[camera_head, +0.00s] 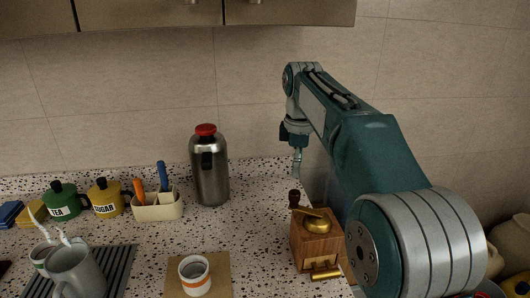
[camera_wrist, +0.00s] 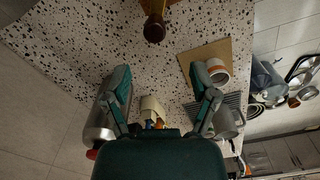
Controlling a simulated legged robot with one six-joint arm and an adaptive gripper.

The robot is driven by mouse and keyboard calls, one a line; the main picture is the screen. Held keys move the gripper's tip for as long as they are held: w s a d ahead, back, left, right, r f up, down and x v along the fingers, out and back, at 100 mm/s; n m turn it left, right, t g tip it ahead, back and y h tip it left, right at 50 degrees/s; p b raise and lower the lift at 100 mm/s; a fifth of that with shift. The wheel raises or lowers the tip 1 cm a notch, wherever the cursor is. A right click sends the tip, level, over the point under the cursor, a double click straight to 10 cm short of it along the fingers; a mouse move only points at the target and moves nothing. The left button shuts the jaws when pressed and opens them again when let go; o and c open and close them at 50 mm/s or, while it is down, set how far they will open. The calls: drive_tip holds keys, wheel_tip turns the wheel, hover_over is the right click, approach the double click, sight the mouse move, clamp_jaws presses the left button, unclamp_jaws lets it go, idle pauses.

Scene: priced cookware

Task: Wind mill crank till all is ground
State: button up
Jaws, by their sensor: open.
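The wooden mill (camera_head: 317,242) stands on the speckled counter at the right, with a brass top, a crank with a dark knob (camera_head: 294,198) and a brass drawer pull low on its front. My gripper (camera_head: 297,165) hangs above and behind the mill, apart from it. In the wrist view my gripper (camera_wrist: 166,84) is open, its two fingers spread with nothing between them. The crank knob (camera_wrist: 154,28) shows at the top of that view, beyond the fingertips. Most of the mill is out of frame there. What is inside the mill is hidden.
A steel flask (camera_head: 209,170) with a red cap stands left of the mill. A cup (camera_head: 194,275) sits on a brown board (camera_head: 224,264). A cream caddy (camera_head: 158,204), tea and sugar pots and grey mugs stand farther left. Counter between flask and mill is clear.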

sight(294, 192)
drive_tip(key=shift+w+a+f, duration=0.1)
drive_tip(key=shift+w+a, duration=0.25)
drive_tip(key=shift+w, duration=0.15)
drive_tip(key=shift+d, duration=0.1)
drive_tip(key=f, duration=0.1)
drive_tip(key=d+f, duration=0.1)
drive_tip(key=shift+s+d+f, duration=0.1)
drive_tip(key=shift+d+f, duration=0.1)
drive_tip(key=shift+f, duration=0.1)
drive_tip(key=f, duration=0.4)
drive_tip(key=a+f, duration=0.1)
drive_tip(key=f, duration=0.2)
drive_tip(key=shift+f, duration=0.1)
drive_tip(key=shift+d+f, duration=0.2)
drive_tip(key=shift+f, duration=0.25)
drive_tip(key=shift+a, duration=0.1)
drive_tip(key=shift+a, duration=0.1)
drive_tip(key=shift+a, duration=0.1)
drive_tip(key=shift+c, duration=1.2)
drive_tip(key=c, duration=0.4)
